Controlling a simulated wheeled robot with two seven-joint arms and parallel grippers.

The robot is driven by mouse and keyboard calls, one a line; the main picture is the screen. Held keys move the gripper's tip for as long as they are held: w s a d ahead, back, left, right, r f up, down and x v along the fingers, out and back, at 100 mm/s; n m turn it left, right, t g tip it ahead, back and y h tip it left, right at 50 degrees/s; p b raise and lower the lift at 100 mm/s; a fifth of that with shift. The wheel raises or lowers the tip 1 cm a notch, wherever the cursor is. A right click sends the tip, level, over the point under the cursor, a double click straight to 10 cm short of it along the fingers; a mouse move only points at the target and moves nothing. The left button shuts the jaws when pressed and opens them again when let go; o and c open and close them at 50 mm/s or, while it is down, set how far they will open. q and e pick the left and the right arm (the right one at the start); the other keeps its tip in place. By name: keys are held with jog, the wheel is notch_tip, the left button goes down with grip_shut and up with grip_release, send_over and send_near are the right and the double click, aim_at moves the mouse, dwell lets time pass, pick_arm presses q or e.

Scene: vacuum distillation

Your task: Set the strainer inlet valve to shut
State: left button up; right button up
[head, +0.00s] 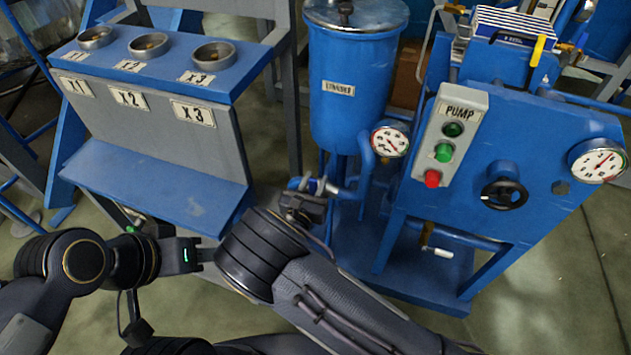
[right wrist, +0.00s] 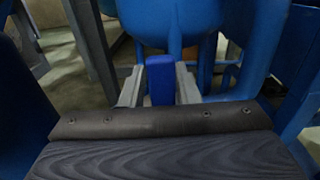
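The blue strainer vessel (head: 355,75) with a metal lid stands at centre in the head view; its small label is hard to read. A short blue pipe with a valve (head: 330,188) sits low beneath it. My right gripper (head: 312,188) is at this valve, largely covered by its own dark body. In the right wrist view, a blue valve handle (right wrist: 160,80) stands upright between the two grey fingers, which appear to press on it from both sides. The handle's angle to the pipe is not clear. My left gripper (head: 203,255) is low at left; its fingertips are hidden behind my right arm.
A blue and grey stand (head: 150,150) with cups X1, X2 and X3 is on the left. A pump panel (head: 448,145) with buttons, a gauge (head: 390,139), a black handwheel (head: 504,193) and another gauge (head: 597,161) are on the right. Blue pipes crowd the valve.

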aim_at(312, 190)
jog(key=shift+o, duration=1.1)
jog(key=p+v, duration=0.1)
jog(key=v, duration=0.6)
jog(key=shift+s, duration=0.4)
